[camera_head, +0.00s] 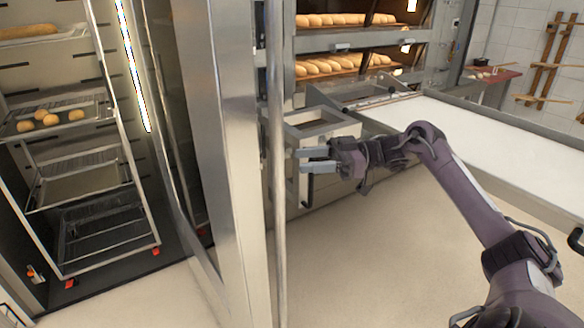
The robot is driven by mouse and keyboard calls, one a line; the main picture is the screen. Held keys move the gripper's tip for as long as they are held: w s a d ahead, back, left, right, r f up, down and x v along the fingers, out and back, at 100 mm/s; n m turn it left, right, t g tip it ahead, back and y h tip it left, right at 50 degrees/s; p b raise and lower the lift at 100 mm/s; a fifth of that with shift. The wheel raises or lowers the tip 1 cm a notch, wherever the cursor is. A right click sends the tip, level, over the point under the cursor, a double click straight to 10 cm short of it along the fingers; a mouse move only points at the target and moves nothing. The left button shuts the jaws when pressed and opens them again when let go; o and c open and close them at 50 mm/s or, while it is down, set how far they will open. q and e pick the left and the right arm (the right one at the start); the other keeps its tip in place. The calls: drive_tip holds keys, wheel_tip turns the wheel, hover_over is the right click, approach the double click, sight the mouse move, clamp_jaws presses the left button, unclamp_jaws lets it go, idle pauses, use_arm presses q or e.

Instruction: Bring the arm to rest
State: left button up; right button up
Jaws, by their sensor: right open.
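My right arm (478,205) comes in from the lower right and reaches left across the middle of the view. My right gripper (303,160) is open, with its two fingers pointing left. In the picture its fingertips lie close to the vertical bar handle (279,180) of the open steel door (233,130). I cannot tell whether they touch it. I see nothing between the fingers. My left gripper is not in view.
A wheeled rack (150,205) with trays and several dough balls stands inside the cabinet at left. Deck ovens (345,45) with loaves stand behind. A white loader surface (480,135) lies at right. The floor (380,260) below the arm is clear.

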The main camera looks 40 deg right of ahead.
drive_tip(key=shift+s+d+r, duration=0.1)
drive_tip(key=shift+s+d, duration=0.1)
drive_tip(key=shift+d, duration=0.15)
idle(0.3)
